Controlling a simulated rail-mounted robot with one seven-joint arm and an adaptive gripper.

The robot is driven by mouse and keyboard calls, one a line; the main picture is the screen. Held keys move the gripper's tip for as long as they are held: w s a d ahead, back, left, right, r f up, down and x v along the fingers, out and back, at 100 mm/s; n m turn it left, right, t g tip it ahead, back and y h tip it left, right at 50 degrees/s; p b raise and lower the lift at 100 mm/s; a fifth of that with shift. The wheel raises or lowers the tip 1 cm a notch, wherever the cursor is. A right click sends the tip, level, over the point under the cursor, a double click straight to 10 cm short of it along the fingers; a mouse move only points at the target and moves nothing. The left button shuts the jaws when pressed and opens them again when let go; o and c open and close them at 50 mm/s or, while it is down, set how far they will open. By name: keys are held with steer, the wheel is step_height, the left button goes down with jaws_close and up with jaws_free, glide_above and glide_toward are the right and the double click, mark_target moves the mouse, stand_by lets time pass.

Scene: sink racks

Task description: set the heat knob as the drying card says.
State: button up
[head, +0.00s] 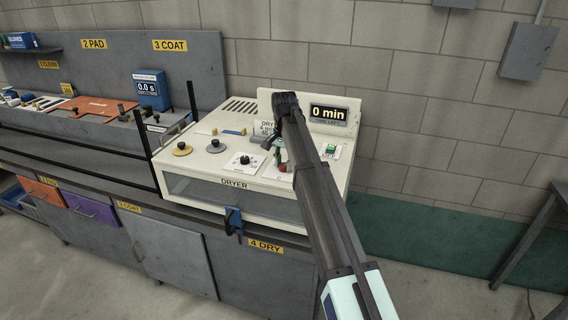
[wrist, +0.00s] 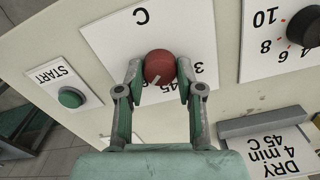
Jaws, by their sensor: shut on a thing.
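The heat knob (wrist: 159,67) is a red round knob on a white dial plate (wrist: 105,38) marked C. A pale mark shows on its lower left side in the wrist view; its exact setting is unclear. My gripper (wrist: 159,73) is shut on the knob, one finger on each side. The fingers hide part of the scale. The drying card (wrist: 272,155) reads DRY, 4 min, 45 C. In the head view my gripper (head: 280,158) is over the dryer top, and the card (head: 265,128) stands behind it.
A black time knob (head: 246,160) sits left of the heat knob on the dryer (head: 185,165). A green START button (head: 329,149) is to the right. The display (head: 329,114) reads 0 min. A blue latch (head: 234,221) is at the dryer's front.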

mark_target(284, 165)
steer(key=n, duration=0.5)
steer(key=shift+f+b, duration=0.1)
steer(key=shift+b, duration=0.3)
steer(key=shift+n, duration=2.4)
steer(key=o, duration=1.2)
steer(key=shift+c, duration=0.2)
step_height(284, 165, up, 12)
